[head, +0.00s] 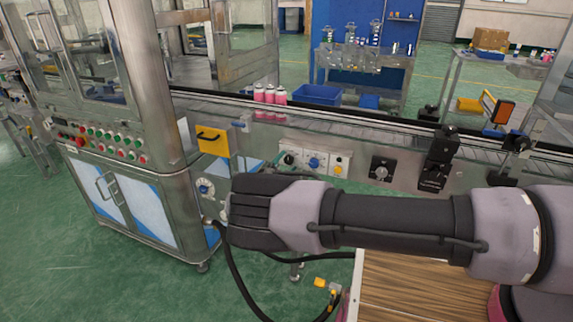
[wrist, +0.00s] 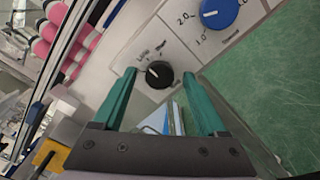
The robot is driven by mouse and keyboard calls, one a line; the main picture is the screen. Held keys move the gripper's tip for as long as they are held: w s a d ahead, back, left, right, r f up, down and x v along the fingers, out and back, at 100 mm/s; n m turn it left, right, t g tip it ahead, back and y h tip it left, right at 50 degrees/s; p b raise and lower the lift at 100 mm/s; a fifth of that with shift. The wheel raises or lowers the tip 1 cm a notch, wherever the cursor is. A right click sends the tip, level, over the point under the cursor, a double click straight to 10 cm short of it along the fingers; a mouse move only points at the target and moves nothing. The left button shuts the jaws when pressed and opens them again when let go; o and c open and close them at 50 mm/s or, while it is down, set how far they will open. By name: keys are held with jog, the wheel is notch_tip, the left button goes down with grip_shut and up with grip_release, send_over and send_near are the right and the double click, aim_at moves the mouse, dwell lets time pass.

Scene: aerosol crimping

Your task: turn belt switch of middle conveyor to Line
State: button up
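The belt switch is a black round knob (wrist: 159,75) on a pale control plate, with small printed labels around it. A small white mark shows on the knob's left side, but I cannot tell for certain which label it points to. In the head view the switch (head: 289,158) is the leftmost knob on the conveyor's front plate. My gripper (wrist: 160,73) is open, and its two teal fingers stand either side of the knob in the wrist picture. I cannot tell whether they touch it.
A blue knob (head: 314,163) sits right of the switch; it also shows in the wrist view (wrist: 219,12). A yellow button (head: 338,170) and a black rotary switch (head: 382,168) lie further right. Pink-and-white cans (head: 269,94) stand on the conveyor. A yellow box (head: 213,140) juts out at left.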

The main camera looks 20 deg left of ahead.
jog(key=s, duration=1)
jog(key=shift+s+a, duration=0.4)
jog(key=w+d+r+m+g+h, duration=0.25)
jog(key=d+r+m+g, duration=0.3)
jog(key=d+r, duration=0.4)
jog(key=w+d+r+m+g+h, duration=0.1)
jog(key=w+d+r+m+g, duration=0.45)
jog(key=d, duration=0.65)
jog(key=w+d+r+m+g+h, duration=0.1)
jog(key=w+d+r+m+g, duration=0.15)
jog(key=d+r+m, duration=0.7)
jog(key=s+d+r+m+y, duration=0.6)
jog(key=s+d+r+y, duration=0.1)
jog(key=s+d+r, duration=1.15)
jog(key=s+d+r+m+t, duration=0.2)
jog(key=s+r, duration=0.2)
jog(key=s, duration=0.3)
jog(key=shift+s+d+r+t+y, duration=0.15)
jog(key=shift+s+d+t+y, duration=0.15)
jog(key=shift+d+t+y, duration=0.05)
